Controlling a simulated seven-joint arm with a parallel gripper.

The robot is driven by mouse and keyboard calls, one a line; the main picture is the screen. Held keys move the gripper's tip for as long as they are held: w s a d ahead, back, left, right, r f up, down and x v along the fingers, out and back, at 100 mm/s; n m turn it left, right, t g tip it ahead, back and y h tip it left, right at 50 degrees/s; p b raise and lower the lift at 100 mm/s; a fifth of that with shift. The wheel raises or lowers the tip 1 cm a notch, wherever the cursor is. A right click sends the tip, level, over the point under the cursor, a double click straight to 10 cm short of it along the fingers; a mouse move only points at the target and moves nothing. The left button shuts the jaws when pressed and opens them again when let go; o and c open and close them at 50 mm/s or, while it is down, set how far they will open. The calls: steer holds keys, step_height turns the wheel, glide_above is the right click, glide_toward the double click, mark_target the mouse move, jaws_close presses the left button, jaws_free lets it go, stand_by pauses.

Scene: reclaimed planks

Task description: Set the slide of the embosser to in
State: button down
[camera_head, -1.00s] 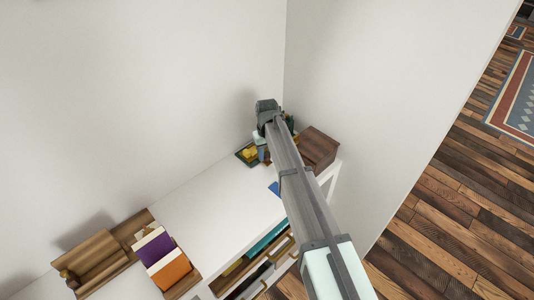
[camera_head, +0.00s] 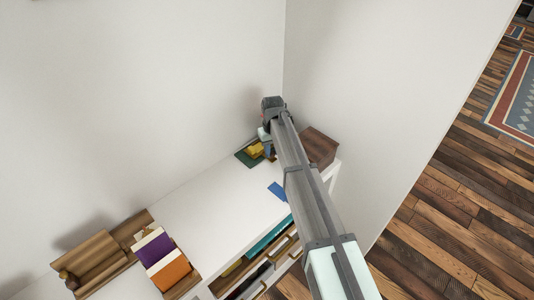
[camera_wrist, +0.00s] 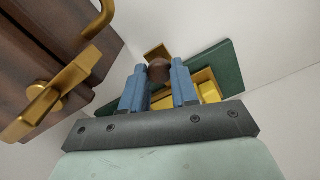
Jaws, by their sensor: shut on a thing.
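The embosser is a dark green plate with brass-yellow parts. It lies on the white top near the corner, partly hidden by my arm in the head view (camera_head: 245,158), and shows behind my fingers in the wrist view (camera_wrist: 229,72). A round brown knob (camera_wrist: 159,70) sits between the two blue fingers of my gripper (camera_wrist: 158,78), which is shut on it. A small brass piece (camera_wrist: 157,51) stands just beyond the knob. How far the slide is in or out cannot be told.
A dark wooden box (camera_head: 320,146) with brass fittings (camera_wrist: 50,95) stands close beside my gripper, against the right wall. A blue card (camera_head: 277,190) lies at the front edge. A wooden holder with purple and orange books (camera_head: 170,269) is at the left. The white top between is clear.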

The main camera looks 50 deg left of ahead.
steer(key=shift+w, duration=0.25)
steer(key=c, duration=0.9)
jaws_free()
steer(key=shift+o, duration=0.2)
step_height(320, 180, up, 14)
steer(key=shift+f, duration=0.1)
